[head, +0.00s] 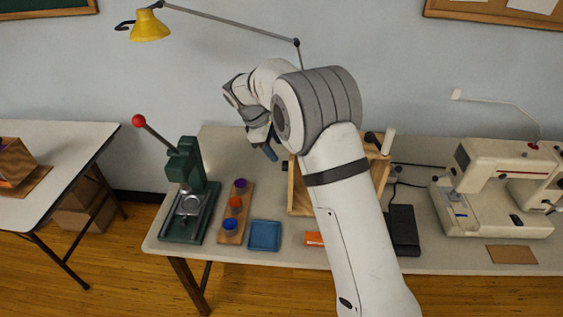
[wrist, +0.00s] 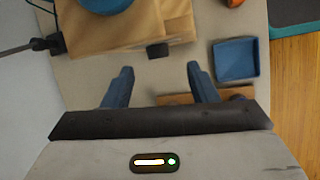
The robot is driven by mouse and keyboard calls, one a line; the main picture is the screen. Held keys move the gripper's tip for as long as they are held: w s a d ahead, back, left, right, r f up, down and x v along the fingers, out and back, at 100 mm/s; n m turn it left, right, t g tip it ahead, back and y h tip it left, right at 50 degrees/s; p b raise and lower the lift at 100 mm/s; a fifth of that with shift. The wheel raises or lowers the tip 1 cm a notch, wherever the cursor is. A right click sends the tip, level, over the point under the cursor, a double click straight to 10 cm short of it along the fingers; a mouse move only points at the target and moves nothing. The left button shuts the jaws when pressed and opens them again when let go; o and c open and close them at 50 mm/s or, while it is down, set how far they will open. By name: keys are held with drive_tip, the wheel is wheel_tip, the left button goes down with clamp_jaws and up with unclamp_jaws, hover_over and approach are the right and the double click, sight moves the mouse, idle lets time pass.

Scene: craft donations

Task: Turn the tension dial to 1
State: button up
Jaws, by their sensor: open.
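The cream sewing machine (head: 500,185) stands at the right end of the table in the head view. Small dark round parts show on its front, but I cannot tell which is the tension dial, and no numbers are readable. My gripper (head: 268,150) is well to the left of the machine, above the table near the wooden frame. In the wrist view my gripper (wrist: 159,70) has its two blue fingers spread apart with nothing between them. The sewing machine is not visible in the wrist view.
A wooden frame (head: 298,195) stands partly hidden behind my arm. A black pedal (head: 403,230), a blue tray (head: 264,235), a board of coloured pots (head: 231,237) and a green press (head: 188,190) share the table. A brown card (head: 511,254) lies before the machine.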

sight(285, 166)
drive_tip(key=a+p+x, duration=0.1)
drive_tip(key=x, duration=0.7)
drive_tip(key=shift+w+a+f+n, duration=0.15)
drive_tip(key=shift+w+f+n, duration=0.15)
drive_tip(key=shift+w+f, duration=0.15)
drive_tip(key=shift+c, duration=0.3)
drive_tip(key=c, duration=0.9)
